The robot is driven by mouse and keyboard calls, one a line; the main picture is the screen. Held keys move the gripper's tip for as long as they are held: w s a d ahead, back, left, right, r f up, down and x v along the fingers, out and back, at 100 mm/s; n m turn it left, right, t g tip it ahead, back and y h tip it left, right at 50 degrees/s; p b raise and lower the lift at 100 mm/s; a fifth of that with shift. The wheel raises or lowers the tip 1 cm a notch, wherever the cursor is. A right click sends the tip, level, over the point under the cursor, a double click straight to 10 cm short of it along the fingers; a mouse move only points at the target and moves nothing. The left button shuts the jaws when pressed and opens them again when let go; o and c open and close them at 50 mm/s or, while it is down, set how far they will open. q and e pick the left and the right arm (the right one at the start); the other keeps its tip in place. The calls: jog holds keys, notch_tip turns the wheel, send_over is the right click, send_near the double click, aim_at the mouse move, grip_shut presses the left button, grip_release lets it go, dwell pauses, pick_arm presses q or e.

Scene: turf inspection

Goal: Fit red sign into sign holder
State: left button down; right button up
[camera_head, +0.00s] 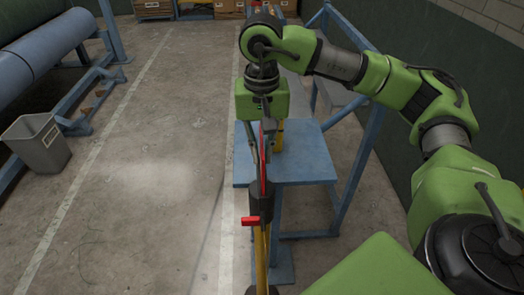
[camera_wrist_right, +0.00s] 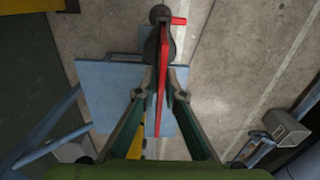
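The red sign (camera_head: 263,160) shows edge-on as a thin upright strip below my right gripper (camera_head: 260,150). In the right wrist view the sign (camera_wrist_right: 163,75) lies between the two fingers of my right gripper (camera_wrist_right: 163,88), which are closed on it. The sign holder is a yellow post with a black top (camera_head: 261,200) and a red lever (camera_head: 250,221). In the right wrist view the black top (camera_wrist_right: 155,45) lies at the sign's far end. The sign's lower end meets the top in the picture; whether it sits inside is unclear. My left gripper is out of view.
A blue table (camera_head: 305,160) stands just behind the holder, with a yellow object (camera_head: 278,135) on it. Blue frame posts (camera_head: 357,160) stand at the right. A grey bin (camera_head: 38,145) and large rolls are at the left. The floor between is clear.

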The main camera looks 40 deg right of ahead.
aim_at(261, 140)
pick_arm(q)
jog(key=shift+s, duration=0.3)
pick_arm(e)
jog(key=shift+o, duration=0.3)
jog(key=shift+r, duration=0.2)
notch_tip(261, 140, up, 3)
jog(key=shift+r+b, duration=0.2)
jog(key=shift+b, duration=0.3)
pick_arm(q)
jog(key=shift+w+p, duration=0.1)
jog(key=shift+p, duration=0.5)
pick_arm(e)
notch_tip(261, 140, up, 9)
jog(key=shift+f, duration=0.2)
